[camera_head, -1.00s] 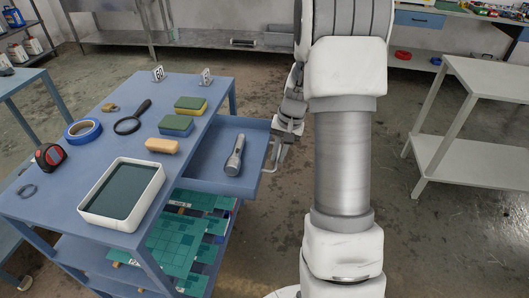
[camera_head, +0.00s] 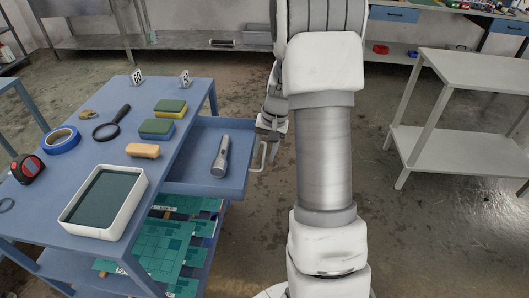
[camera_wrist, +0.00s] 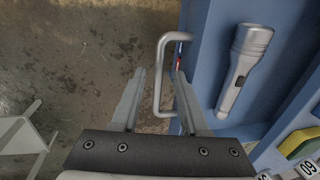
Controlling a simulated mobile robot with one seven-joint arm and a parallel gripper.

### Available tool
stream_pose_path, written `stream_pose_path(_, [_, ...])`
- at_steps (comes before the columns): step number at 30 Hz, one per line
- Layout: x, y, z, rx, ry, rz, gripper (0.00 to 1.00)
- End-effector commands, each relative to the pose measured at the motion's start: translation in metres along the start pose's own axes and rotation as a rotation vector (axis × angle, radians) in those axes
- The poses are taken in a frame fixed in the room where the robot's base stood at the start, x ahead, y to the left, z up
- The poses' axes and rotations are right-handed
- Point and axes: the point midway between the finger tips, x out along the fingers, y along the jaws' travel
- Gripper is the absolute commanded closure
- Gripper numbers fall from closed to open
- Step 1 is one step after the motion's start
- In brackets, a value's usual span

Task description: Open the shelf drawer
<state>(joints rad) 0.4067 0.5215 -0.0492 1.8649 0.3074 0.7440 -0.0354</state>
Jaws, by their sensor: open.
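The blue shelf drawer (camera_head: 185,183) is pulled out from the right side of the blue shelf unit (camera_head: 93,152). A grey flashlight (camera_head: 220,156) lies inside it and also shows in the wrist view (camera_wrist: 244,68). The drawer's pale metal handle (camera_wrist: 162,75) sticks out from its front; it also shows in the head view (camera_head: 263,157). My gripper (camera_wrist: 160,73) is open at the handle. In the wrist view the handle's outer bar appears between the fingers; I cannot tell whether either touches it. In the head view my gripper is partly hidden by my arm.
On the shelf top are a white tray (camera_head: 66,217), blue tape (camera_head: 61,140), a magnifying glass (camera_head: 111,124) and sponges (camera_head: 156,127). Green boards (camera_head: 150,245) lie on the level below. A pale table (camera_head: 470,68) stands at right. Floor between is clear.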

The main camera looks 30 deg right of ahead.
Motion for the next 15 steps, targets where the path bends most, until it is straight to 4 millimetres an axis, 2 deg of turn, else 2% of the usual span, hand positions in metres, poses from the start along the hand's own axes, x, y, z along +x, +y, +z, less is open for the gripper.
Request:
stream_pose_path(5, [-0.020, -0.001, -0.001, 0.001, 0.003, -0.001, 0.55])
stream_pose_path(15, [-0.102, -0.001, -0.001, 0.000, 0.005, -0.001, 0.55])
